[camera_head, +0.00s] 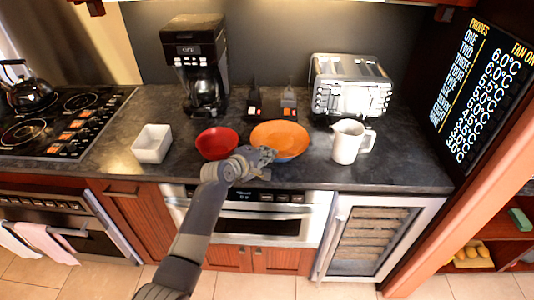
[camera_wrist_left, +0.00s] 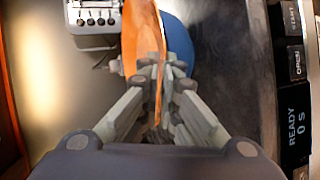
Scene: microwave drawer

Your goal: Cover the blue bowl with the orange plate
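The orange plate (camera_head: 281,136) is a round disc on or just above the blue bowl, near the counter's front edge. In the left wrist view the plate (camera_wrist_left: 143,36) shows nearly edge-on, its rim running between the fingers. The blue bowl (camera_head: 289,158) shows only as a thin strip below the plate; in the left wrist view its side (camera_wrist_left: 180,42) is beside the plate. Whether plate and bowl touch is unclear. My left gripper (camera_head: 264,155) is closed on the plate's near-left rim; its fingers (camera_wrist_left: 158,105) pinch the edge. My right gripper is out of view.
A red bowl (camera_head: 217,142) is close left of the plate, with a white square bowl (camera_head: 152,143) farther left. A white pitcher (camera_head: 348,141) stands to the right. A coffee maker (camera_head: 198,65) and toaster (camera_head: 350,87) stand behind. Dark counter is clear at far right.

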